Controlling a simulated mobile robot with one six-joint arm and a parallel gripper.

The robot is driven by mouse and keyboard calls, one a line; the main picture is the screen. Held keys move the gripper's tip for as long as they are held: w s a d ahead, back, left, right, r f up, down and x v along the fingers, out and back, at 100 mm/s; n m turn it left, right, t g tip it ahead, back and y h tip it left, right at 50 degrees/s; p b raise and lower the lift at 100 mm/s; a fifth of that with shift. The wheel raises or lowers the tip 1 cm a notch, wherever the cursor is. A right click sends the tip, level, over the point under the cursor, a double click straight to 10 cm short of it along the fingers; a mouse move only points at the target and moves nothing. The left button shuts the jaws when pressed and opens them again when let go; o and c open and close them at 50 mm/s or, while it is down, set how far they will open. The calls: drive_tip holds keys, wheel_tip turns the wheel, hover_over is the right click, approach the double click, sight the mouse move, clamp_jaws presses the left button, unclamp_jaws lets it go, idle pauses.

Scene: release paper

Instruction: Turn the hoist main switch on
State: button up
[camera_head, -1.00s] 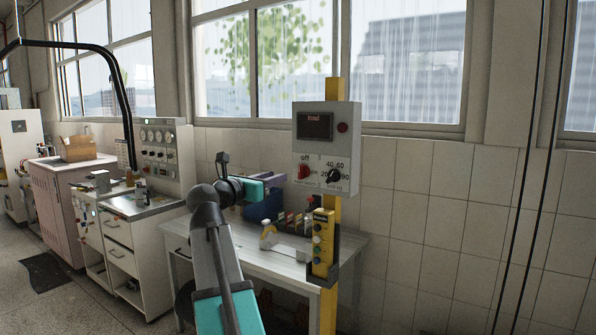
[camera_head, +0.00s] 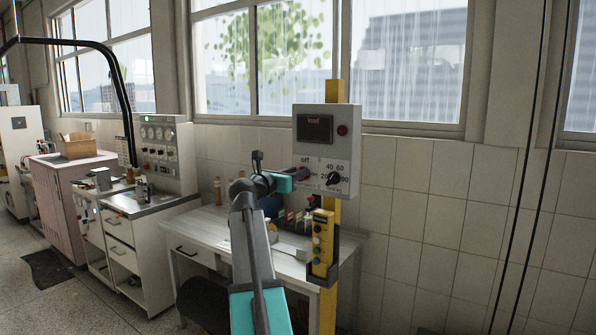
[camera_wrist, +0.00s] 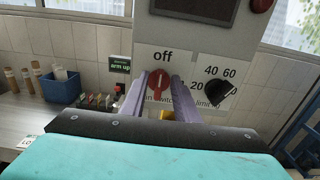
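The hoist main switch is a red rotary knob (camera_wrist: 158,82) on the grey control box (camera_head: 343,178), under the word "off" in the wrist view. Its handle stands roughly upright, towards "off". My gripper (camera_wrist: 160,77) has its two pale purple fingers apart, one on each side of the knob. I cannot tell whether they touch it. In the camera_head view my gripper (camera_head: 298,174) reaches the box's left side and covers most of the knob. The load display (camera_head: 315,128) on the box shows small red text.
A black limit dial (camera_head: 333,178) sits right of the switch, close to my right finger. A yellow post (camera_head: 328,300) carries the box and a yellow pendant (camera_head: 322,243) below it. Behind are a white bench (camera_head: 190,230) and a blue bin (camera_wrist: 60,87).

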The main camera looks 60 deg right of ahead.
drive_tip(key=shift+d, duration=0.45)
clamp_jaws()
drive_tip(key=shift+m, duration=0.5)
drive_tip(key=m+b, duration=0.4)
drive_tip(key=m, duration=0.1)
drive_tip(key=s+f+m+b, duration=0.1)
drive_tip(key=m+b, duration=0.3)
drive_tip(key=m, duration=0.2)
drive_tip(key=m+b, duration=0.4)
drive_tip(key=m, duration=0.2)
drive_tip(key=shift+s+f+b, duration=0.2)
drive_tip(key=shift+f+b, duration=0.05)
drive_tip(key=shift+b, duration=0.1)
